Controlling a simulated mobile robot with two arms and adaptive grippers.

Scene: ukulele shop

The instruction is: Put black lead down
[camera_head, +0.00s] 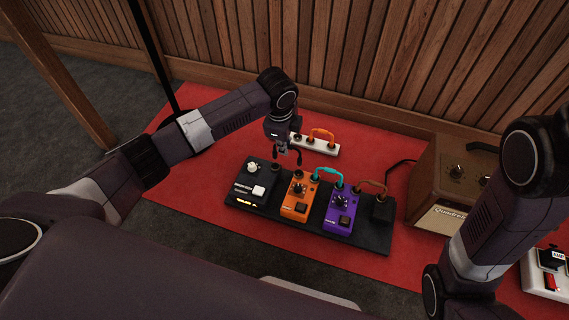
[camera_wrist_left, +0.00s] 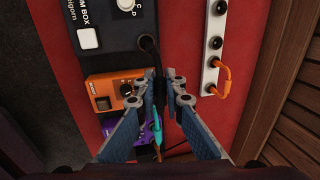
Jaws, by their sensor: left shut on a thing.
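My left gripper (camera_head: 287,157) hangs over the back of the pedalboard, beside the black pedal. In the left wrist view, its fingers (camera_wrist_left: 161,82) are shut on the black lead (camera_wrist_left: 148,45). The lead's upper end lies across the edge of the black pedal (camera_wrist_left: 100,22) in that view. I cannot tell whether it is plugged in or only above the pedal. In the head view the lead is too small and dark to make out clearly. The right gripper is out of the picture; only my right arm shows.
The pedalboard (camera_head: 221,200) also carries an orange pedal (camera_head: 298,196) and a purple pedal (camera_head: 341,211), joined by a teal lead (camera_head: 328,173). A white socket strip (camera_head: 320,147) with an orange lead (camera_head: 322,132) lies behind. A brown amplifier (camera_head: 428,180) stands right. Red mat (camera_head: 190,180) is bare at left.

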